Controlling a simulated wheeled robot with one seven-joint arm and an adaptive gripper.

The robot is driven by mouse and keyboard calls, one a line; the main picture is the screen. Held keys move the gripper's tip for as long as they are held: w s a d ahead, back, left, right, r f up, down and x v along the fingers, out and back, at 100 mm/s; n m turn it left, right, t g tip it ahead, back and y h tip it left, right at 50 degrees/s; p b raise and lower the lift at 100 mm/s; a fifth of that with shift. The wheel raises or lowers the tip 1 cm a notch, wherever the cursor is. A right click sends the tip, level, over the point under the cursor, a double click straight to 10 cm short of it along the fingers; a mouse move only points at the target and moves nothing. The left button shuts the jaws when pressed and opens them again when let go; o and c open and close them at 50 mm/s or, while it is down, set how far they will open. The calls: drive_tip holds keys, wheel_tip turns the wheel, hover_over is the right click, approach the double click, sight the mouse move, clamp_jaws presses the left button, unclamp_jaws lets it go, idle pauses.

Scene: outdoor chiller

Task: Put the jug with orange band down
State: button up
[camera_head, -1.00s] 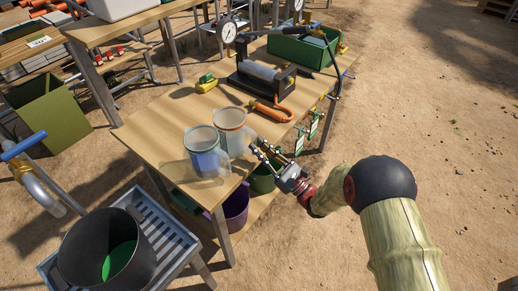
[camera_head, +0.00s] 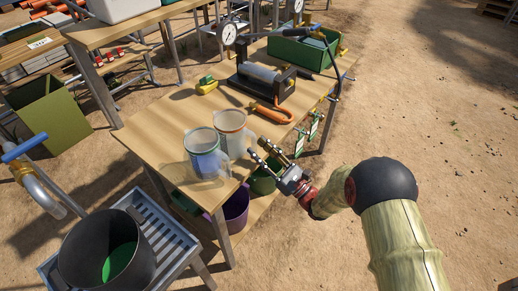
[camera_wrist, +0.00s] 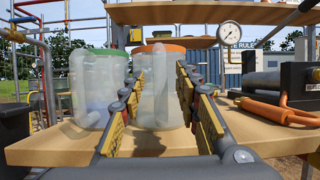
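The clear jug with the orange band (camera_head: 231,138) stands upright on the wooden table (camera_head: 150,132) near its front right edge. In the wrist view this jug (camera_wrist: 158,100) shows between my two fingers. My gripper (camera_head: 257,146) is open, with its fingertips just right of the jug in the head view; in the wrist view a finger (camera_wrist: 160,72) is on each side of it. I see no finger closed on the jug. A second clear jug with a green rim and bluish body (camera_head: 203,155) stands close on its left; it also shows in the wrist view (camera_wrist: 92,92).
A hand pump with an orange handle (camera_head: 270,80), a pressure gauge (camera_head: 228,33) and a green toolbox (camera_head: 295,52) stand farther back on the table. A yellow-green item (camera_head: 207,86) lies left of them. A dark pot (camera_head: 105,250) stands front left. The table's left part is bare.

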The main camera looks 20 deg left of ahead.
drive_tip(key=p+v, duration=0.2)
drive_tip(key=v, duration=1)
drive_tip(key=s+a+r+n+g, duration=0.4)
drive_tip(key=s+r+n+g, duration=0.1)
drive_tip(key=r+n+g, duration=0.35)
drive_tip(key=s+d+r+n+g+h, duration=0.2)
drive_tip(key=s+r+n+g+h, duration=0.4)
drive_tip(key=s, duration=0.4)
drive_tip(key=s+d+r+n+t+h, duration=0.2)
drive_tip(key=d+h, duration=0.3)
drive_tip(key=d, duration=0.3)
drive_tip(key=s+d+r+n+t+h, duration=0.2)
drive_tip(key=d+t+h, duration=0.3)
drive_tip(key=d, duration=0.4)
drive_tip(key=s+d+r+n+t+h, duration=0.2)
drive_tip(key=s+d+n+t+h, duration=0.1)
drive_tip(key=d, duration=0.6)
drive_tip(key=shift+r+n+t+h+p, duration=0.15)
drive_tip(key=shift+n+t+h+p, duration=0.25)
drive_tip(key=shift+n+h, duration=0.4)
